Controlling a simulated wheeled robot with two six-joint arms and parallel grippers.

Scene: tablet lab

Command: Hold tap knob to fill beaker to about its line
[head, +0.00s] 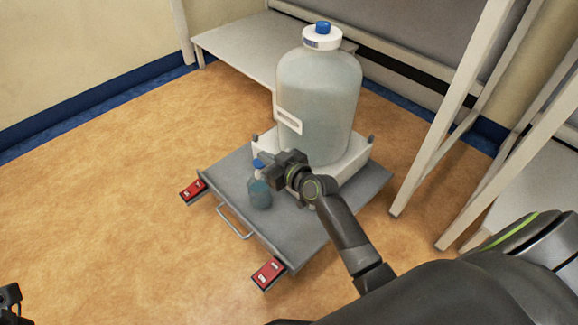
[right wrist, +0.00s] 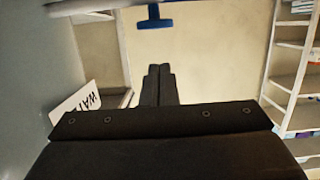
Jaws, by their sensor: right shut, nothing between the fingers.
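A large translucent carboy (head: 318,95) with a blue cap stands on a white base on a low grey cart. A small clear beaker (head: 260,194) stands on the cart in front of it, with bluish liquid inside; its line is too small to make out. A blue tap knob (head: 258,163) shows just above the beaker, partly hidden by my right gripper (head: 265,157). In the right wrist view the blue knob (right wrist: 154,20) lies beyond the shut, empty fingertips (right wrist: 159,70), apart from them in the picture. My left gripper (head: 10,297) shows only partly at the lower left edge.
The grey cart (head: 225,165) has a front handle (head: 234,222) and red-topped corner feet (head: 268,272). A white shelf frame (head: 455,110) stands to the right and a low bench (head: 235,50) behind. The floor on the left is clear.

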